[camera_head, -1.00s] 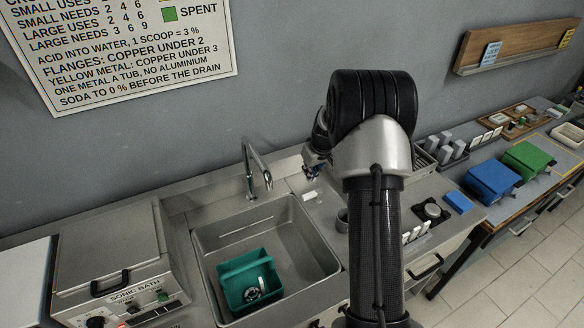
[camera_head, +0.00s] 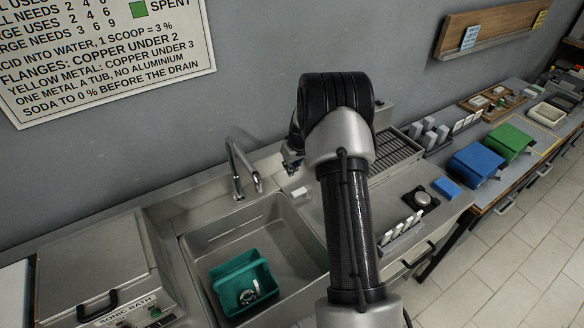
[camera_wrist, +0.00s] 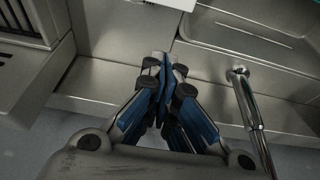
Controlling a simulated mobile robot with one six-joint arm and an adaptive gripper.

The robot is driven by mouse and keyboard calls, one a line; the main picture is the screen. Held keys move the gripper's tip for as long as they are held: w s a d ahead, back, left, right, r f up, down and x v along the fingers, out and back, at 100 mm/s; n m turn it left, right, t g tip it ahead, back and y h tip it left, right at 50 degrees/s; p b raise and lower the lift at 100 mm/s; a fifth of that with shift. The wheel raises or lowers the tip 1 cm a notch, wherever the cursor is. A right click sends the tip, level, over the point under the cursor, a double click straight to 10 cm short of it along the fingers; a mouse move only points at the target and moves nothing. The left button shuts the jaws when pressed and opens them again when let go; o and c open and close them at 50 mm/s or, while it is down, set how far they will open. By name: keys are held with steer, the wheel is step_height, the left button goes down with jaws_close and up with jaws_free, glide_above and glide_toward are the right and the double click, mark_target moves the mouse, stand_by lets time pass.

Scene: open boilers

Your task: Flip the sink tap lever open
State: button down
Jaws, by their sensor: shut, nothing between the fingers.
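The sink tap (camera_head: 236,172) is a chrome gooseneck at the back edge of the steel sink (camera_head: 190,262). In the wrist view the tap (camera_wrist: 247,105) lies to the right of my fingers, apart from them. I cannot make out its lever clearly in either view. My gripper (camera_wrist: 166,65) is shut and empty, with its blue fingers together over the steel counter. In the head view my gripper (camera_head: 291,167) shows just right of the tap, partly hidden by my arm.
A teal tub (camera_head: 243,283) with a metal ring part sits in the sink. A small white block (camera_head: 301,191) lies on the counter right of the sink. The sonic bath (camera_head: 95,270) stands at left. The grey wall is close behind the tap.

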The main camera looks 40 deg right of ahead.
mark_target(302, 192)
steer(key=x, duration=0.6)
steer(key=shift+f, duration=0.25)
steer(key=shift+s+a+r+b, duration=0.15)
steer(key=shift+s+b, duration=0.15)
steer(key=shift+s, duration=1.6)
